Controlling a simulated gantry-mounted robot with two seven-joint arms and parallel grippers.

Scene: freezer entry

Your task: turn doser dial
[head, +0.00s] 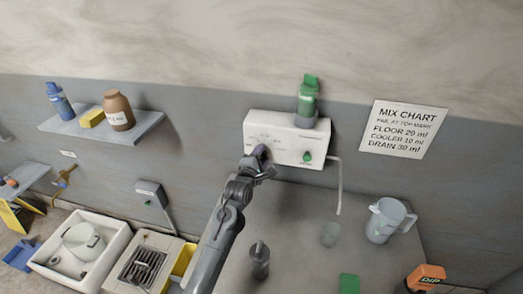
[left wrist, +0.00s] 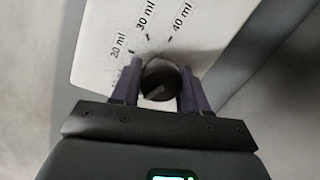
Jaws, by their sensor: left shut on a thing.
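The doser (head: 288,128) is a white wall box with a green bottle (head: 308,102) upside down on top and a green button (head: 307,157) at its lower right. My left gripper (head: 259,153) is at the left part of its front and mostly hides the dial there. In the left wrist view the round black dial (left wrist: 160,78) sits between the two purple fingers of my left gripper (left wrist: 159,90), which are shut on it. A pale pointer mark shows on the dial. Printed marks for 20, 30 and 40 ml show around it; which one the pointer meets is unclear. My right gripper is out of view.
A thin spout tube (head: 339,185) comes down at the doser's right. Below, the counter holds a clear cup (head: 330,234), a grey jug (head: 385,220) and a dark cylinder (head: 259,260). The mix chart (head: 403,130) lists floor 20, cooler 10, drain 30 ml.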

